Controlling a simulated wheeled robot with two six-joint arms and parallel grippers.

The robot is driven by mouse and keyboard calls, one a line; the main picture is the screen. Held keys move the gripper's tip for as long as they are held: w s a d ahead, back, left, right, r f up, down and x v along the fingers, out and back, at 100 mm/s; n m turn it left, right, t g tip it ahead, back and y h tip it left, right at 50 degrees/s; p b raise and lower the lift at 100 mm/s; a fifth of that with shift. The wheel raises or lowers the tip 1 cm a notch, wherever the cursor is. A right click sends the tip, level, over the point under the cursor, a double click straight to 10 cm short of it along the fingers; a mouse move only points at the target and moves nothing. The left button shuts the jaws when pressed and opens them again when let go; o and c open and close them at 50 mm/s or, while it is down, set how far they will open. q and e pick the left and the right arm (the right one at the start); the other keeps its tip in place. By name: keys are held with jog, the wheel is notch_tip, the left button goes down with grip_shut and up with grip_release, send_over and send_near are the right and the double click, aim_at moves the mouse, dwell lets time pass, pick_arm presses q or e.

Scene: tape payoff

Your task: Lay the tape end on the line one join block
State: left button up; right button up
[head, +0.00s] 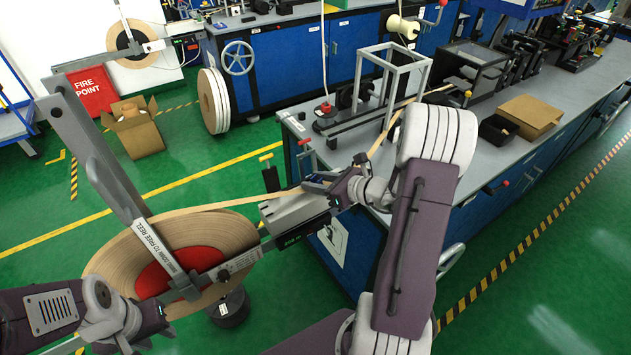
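A large reel of tan tape (215,232) with a red centre (180,268) hangs at the lower left. Its tape strip (245,201) runs right and slightly up from the reel to my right gripper (314,184). My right gripper appears shut on the tape end, over the grey join block (290,210) at the bench's left end; its fingertips are small, and contact with the block cannot be told. A second tan strip (378,142) slopes down from the bench frame towards the same place. My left gripper (165,325) is in front of the reel's lower edge; its fingers are unclear.
A grey reel arm (100,165) rises across the reel. The bench (470,130) carries a metal frame (388,70), a black tray (497,130) and a cardboard box (530,112). An open carton (135,125) stands on the green floor. Floor between carton and reel is clear.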

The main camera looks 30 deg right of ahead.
jog(key=shift+w+d+r, duration=0.1)
jog(key=shift+d+r, duration=0.05)
jog(key=shift+d, duration=0.1)
jog(key=v, duration=0.9)
jog(key=shift+a+p, duration=0.2)
jog(key=shift+p, duration=0.2)
jog(key=shift+a, duration=0.1)
